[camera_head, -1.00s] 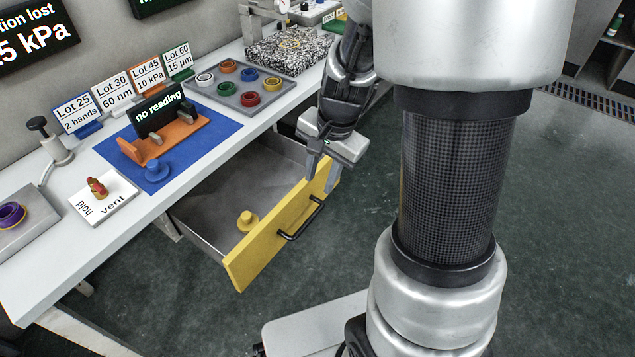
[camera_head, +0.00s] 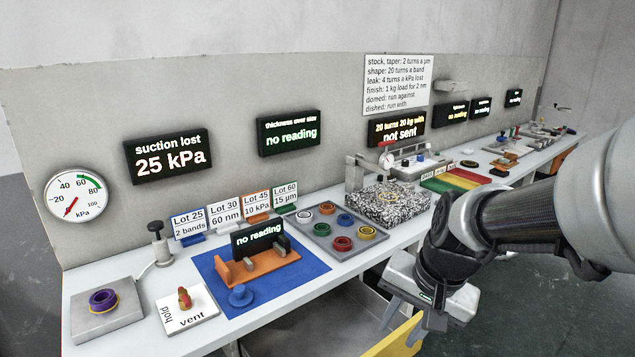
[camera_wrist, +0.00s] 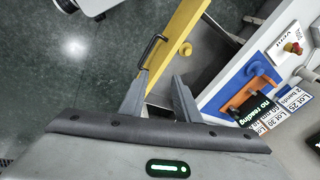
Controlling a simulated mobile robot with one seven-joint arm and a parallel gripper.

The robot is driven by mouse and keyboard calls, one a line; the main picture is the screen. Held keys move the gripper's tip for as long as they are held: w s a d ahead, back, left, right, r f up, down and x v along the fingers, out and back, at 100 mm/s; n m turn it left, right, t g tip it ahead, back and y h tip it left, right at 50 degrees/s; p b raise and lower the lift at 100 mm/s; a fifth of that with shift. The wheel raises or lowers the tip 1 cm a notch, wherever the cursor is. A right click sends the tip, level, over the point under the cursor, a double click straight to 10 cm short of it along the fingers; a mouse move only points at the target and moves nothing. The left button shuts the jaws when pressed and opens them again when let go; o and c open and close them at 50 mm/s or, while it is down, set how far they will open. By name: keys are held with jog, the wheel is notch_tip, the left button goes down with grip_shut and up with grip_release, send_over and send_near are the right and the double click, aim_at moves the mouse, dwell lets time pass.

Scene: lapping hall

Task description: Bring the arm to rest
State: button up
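My gripper (camera_head: 402,322) hangs over the front of the bench, close to the open drawer. Its two fingers are apart with nothing between them, as the wrist view (camera_wrist: 160,78) also shows. The yellow drawer front (camera_head: 395,341) shows only in part at the lower edge of the head view. In the wrist view the drawer front (camera_wrist: 186,30) with its dark handle (camera_wrist: 150,52) lies beyond the fingers. I cannot tell how far the fingertips are from it.
The bench holds a blue mat (camera_head: 213,290) with an orange stand (camera_head: 262,270), a grey tray (camera_head: 318,238) of coloured rings, a hold/vent plate (camera_head: 203,318) and a speckled block (camera_head: 365,207). The open drawer juts into the space before the bench. Dark floor (camera_head: 510,270) lies clear at right.

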jog(key=s+a+r+n+t+h, duration=0.1)
jog(key=s+r+n+t, duration=0.1)
jog(key=s+r+n, duration=0.55)
notch_tip(320, 180, up, 19)
jog(key=s+m+p, duration=0.1)
jog(key=s+p, duration=0.1)
jog(key=p, duration=1.6)
jog(key=shift+s+a, duration=0.1)
